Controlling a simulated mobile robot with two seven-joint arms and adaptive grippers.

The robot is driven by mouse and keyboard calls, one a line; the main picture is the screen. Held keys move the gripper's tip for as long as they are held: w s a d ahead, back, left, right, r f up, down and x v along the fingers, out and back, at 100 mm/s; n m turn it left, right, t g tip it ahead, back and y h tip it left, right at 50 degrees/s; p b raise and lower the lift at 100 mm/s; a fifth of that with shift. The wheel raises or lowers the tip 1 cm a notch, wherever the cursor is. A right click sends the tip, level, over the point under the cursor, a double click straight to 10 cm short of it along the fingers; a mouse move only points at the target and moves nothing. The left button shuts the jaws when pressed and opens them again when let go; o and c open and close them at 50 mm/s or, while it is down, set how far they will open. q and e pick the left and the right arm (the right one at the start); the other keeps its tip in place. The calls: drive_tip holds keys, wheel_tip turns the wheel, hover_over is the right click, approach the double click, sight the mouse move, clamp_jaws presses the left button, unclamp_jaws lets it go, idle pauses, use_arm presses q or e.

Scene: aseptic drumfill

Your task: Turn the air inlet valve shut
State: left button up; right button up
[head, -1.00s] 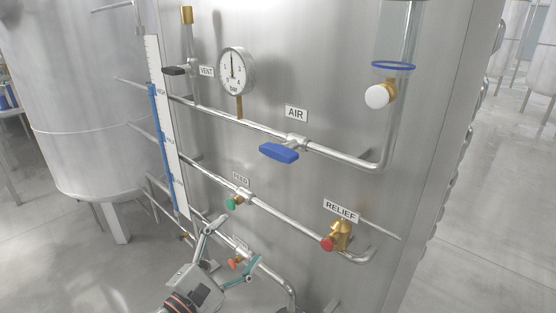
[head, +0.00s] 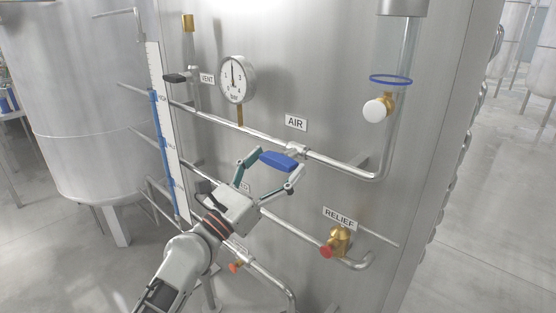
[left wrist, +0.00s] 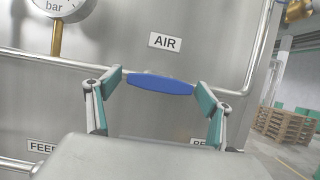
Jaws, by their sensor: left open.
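The air inlet valve has a blue handle (head: 278,160) on the pipe below the AIR label (head: 296,122). The handle lies roughly along the pipe, slightly tilted in the head view. My left gripper (head: 271,172) is open, with one finger on each side of the handle. In the left wrist view the blue handle (left wrist: 161,84) spans most of the gap between the open fingers (left wrist: 158,86). I cannot tell whether the fingertips touch it. My right gripper is not in view.
A pressure gauge (head: 237,80) and a dark vent handle (head: 176,78) sit up left. A white knob (head: 376,110) is at the upper right. The brass relief valve (head: 340,238) with its red knob is below right. Pipes run across the tank wall.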

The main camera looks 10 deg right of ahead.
use_arm(q)
drive_tip(key=shift+w+d+r, duration=0.15)
drive_tip(key=shift+w+d, duration=0.15)
drive_tip(key=shift+d, duration=0.05)
drive_tip(key=c, duration=1.1)
drive_tip(key=shift+c, duration=0.2)
